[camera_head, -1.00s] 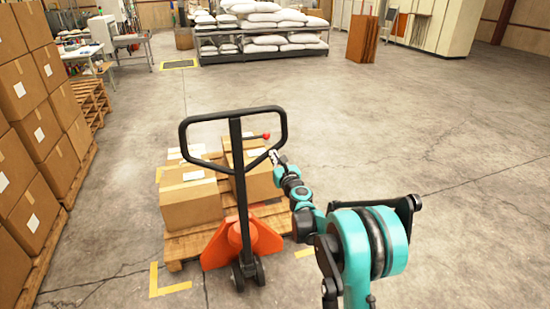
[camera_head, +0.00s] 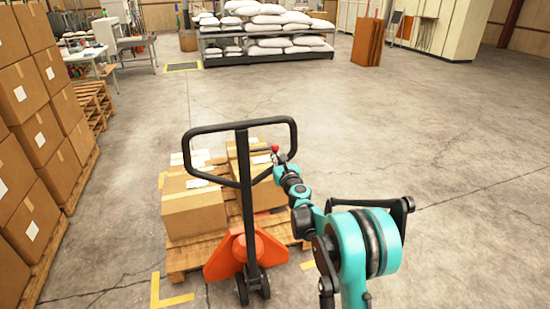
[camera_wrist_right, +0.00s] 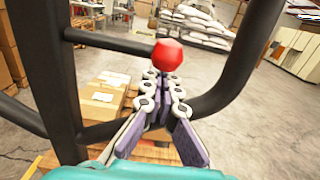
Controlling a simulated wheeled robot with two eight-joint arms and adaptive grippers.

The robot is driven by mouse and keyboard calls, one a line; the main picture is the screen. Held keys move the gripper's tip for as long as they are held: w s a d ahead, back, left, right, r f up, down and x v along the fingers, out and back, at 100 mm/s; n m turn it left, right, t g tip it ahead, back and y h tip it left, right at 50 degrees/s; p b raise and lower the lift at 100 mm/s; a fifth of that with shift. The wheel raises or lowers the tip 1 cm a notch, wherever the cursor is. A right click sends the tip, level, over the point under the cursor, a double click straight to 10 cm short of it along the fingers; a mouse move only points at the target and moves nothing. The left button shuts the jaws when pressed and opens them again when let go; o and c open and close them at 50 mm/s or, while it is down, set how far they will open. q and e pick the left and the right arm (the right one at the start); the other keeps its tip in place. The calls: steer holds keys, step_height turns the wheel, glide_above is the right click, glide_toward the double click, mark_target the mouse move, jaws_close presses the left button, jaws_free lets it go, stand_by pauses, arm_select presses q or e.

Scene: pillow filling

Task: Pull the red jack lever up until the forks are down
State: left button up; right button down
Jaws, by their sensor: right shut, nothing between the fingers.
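The pallet jack handle (camera_head: 243,180) is a black upright loop above the orange jack body (camera_head: 246,254). The red knob (camera_head: 275,148) of the jack lever sticks out to the right inside the loop. In the right wrist view the knob (camera_wrist_right: 168,56) is at upper middle, on a dark rod from the left. My right gripper (camera_head: 276,158) is shut and empty, its tips just below the knob. In the wrist view the fingertips (camera_wrist_right: 163,78) overlap the knob's lower edge; I cannot tell whether they touch. The forks are hidden under the loaded pallet. My left gripper is not in view.
Cardboard boxes (camera_head: 194,208) sit on the wooden pallet (camera_head: 190,258) behind the jack. Stacked boxes (camera_head: 40,135) line the left side. Shelves with white sacks (camera_head: 268,40) stand at the back. The floor to the right is open. The handle loop surrounds the gripper closely.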

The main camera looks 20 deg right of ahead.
mark_target(276, 150)
steer(key=shift+w, duration=0.45)
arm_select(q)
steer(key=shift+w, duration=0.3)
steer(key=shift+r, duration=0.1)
arm_select(e)
steer(key=shift+r, duration=0.15)
steer(key=shift+r+p, duration=1.1)
steer(key=shift+r, duration=0.5)
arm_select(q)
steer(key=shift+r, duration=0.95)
arm_select(e)
steer(key=shift+f, duration=0.1)
steer(key=shift+f+b, duration=1.45)
steer(key=shift+f, duration=0.3)
arm_select(q)
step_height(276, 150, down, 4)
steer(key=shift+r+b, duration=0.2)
steer(key=shift+b, duration=0.2)
arm_select(e)
steer(key=s, duration=1.3)
steer(key=shift+d, duration=0.2)
